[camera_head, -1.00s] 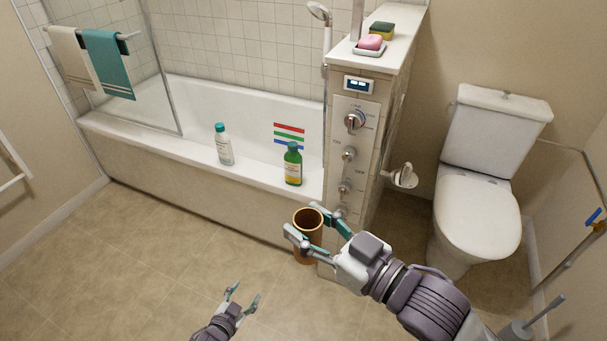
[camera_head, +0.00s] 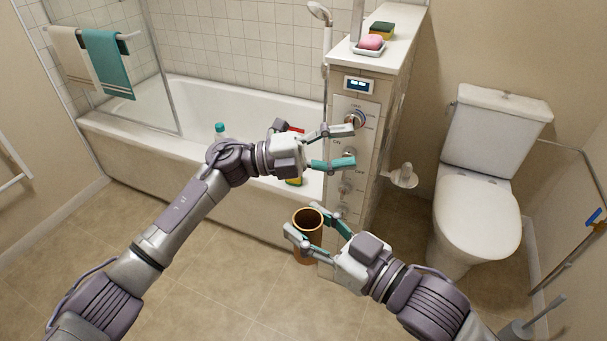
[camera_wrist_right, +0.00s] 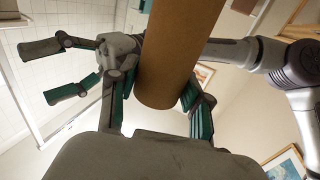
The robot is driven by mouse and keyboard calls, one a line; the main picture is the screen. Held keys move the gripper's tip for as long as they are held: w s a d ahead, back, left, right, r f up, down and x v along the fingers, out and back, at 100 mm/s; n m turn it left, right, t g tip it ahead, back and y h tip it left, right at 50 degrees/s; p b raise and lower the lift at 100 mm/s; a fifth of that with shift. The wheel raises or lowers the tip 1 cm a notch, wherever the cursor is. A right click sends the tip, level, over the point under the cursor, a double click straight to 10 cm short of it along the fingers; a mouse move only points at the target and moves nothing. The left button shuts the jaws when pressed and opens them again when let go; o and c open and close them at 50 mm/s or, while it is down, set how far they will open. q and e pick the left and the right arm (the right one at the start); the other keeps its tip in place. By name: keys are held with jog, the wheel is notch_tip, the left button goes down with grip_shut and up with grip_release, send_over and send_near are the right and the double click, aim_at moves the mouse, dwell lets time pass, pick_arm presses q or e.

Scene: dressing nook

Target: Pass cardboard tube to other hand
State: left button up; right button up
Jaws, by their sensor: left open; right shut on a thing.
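The brown cardboard tube (camera_head: 309,238) stands near upright in the head view, its open end up, in front of the shower control panel. My right gripper (camera_head: 302,219) is shut on it, one finger on each side. The tube also fills the upper middle of the right wrist view (camera_wrist_right: 178,55), between the fingers. My left gripper (camera_head: 349,147) is open and empty, above and beyond the tube in the head view, its fingers pointing right across the panel. Its spread fingers also show at the left of the right wrist view (camera_wrist_right: 40,73), apart from the tube.
The control panel (camera_head: 340,205) with its knobs is close behind my left fingers. A toilet (camera_head: 478,210) stands right. The floor at lower left is open.

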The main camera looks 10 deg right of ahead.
pick_arm(q)
jog(key=s+d+r+m+g+y, duration=0.1)
jog(key=s+r+m+g+y, duration=0.2)
jog(key=s+r+m, duration=0.15)
jog(key=m+t+y, duration=0.6)
jog(key=m+y, duration=0.2)
jog(key=y, duration=0.7)
send_over(314, 231)
jog(key=w+a, duration=0.1)
jog(key=w, duration=0.1)
notch_tip(314, 231, down, 12)
jog(key=d, duration=0.1)
jog(key=shift+w+d+r, duration=0.2)
jog(key=shift+w+r, duration=0.05)
jog(key=shift+w, duration=0.15)
jog(key=shift+s, duration=0.1)
jog(key=c, duration=0.8)
jog(key=o, duration=0.8)
